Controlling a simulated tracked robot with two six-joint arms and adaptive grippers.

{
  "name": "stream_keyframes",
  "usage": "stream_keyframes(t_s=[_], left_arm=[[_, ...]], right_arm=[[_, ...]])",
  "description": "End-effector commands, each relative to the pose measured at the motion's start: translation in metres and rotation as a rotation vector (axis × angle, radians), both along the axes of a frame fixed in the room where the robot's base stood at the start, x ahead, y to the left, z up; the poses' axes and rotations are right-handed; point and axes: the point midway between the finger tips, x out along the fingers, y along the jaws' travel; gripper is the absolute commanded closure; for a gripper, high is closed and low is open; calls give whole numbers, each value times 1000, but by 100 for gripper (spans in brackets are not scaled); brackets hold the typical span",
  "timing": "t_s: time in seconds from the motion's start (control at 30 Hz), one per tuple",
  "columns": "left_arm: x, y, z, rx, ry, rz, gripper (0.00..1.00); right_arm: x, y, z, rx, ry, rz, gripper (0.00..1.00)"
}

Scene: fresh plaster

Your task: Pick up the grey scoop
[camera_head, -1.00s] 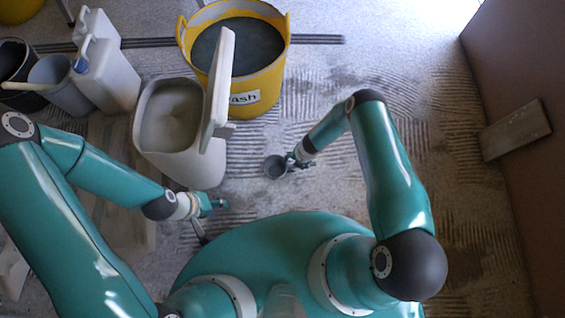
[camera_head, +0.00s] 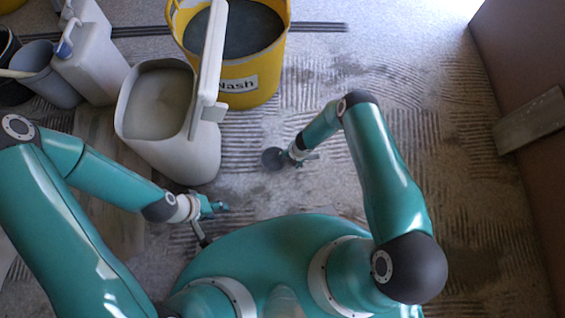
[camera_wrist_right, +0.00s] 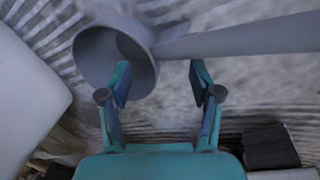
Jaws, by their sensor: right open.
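The grey scoop (camera_head: 272,158) shows as a small round grey shape at the tip of my right arm in the head view. In the right wrist view its round cup (camera_wrist_right: 92,52) is at upper left, and its long tapered handle (camera_wrist_right: 240,38) runs to the right edge. My right gripper (camera_wrist_right: 160,72) is open, with the handle crossing just beyond its fingertips. The left fingertip overlaps the cup's opening in the picture; I cannot tell if they touch. My left gripper (camera_head: 214,208) is low at centre-left, away from the scoop; its jaws are too small to read.
A yellow bucket (camera_head: 250,80) of dark liquid and a pale open container (camera_head: 170,150) with a long white piece (camera_head: 213,60) on it stand left of the scoop. White jugs (camera_head: 90,70) are farther left. A board (camera_head: 530,120) leans at the right wall. The floor between is clear.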

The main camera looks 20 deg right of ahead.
Motion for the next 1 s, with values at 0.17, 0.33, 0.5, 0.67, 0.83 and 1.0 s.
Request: stream_keyframes(t_s=[0.17, 0.33, 0.5, 0.67, 0.83, 1.0], left_arm=[[0, 0, -35, 0, 1, 0, 60], [0, 0, -48, 0, 1, 0, 60], [0, 0, -49, 0, 0, 0, 60], [0, 0, -48, 0, 0, 0, 60], [0, 0, -48, 0, 0, 0, 60], [0, 0, -48, 0, 0, 0, 60]], right_arm=[[7, 1, -24, 0, 0, 0, 36], [9, 4, -37, 0, 0, 1, 36], [9, 5, -38, 0, 0, 0, 36], [9, 5, -38, 0, 0, 1, 36], [9, 5, -38, 0, 0, 1, 63], [9, 5, -38, -1, 0, 1, 91]])
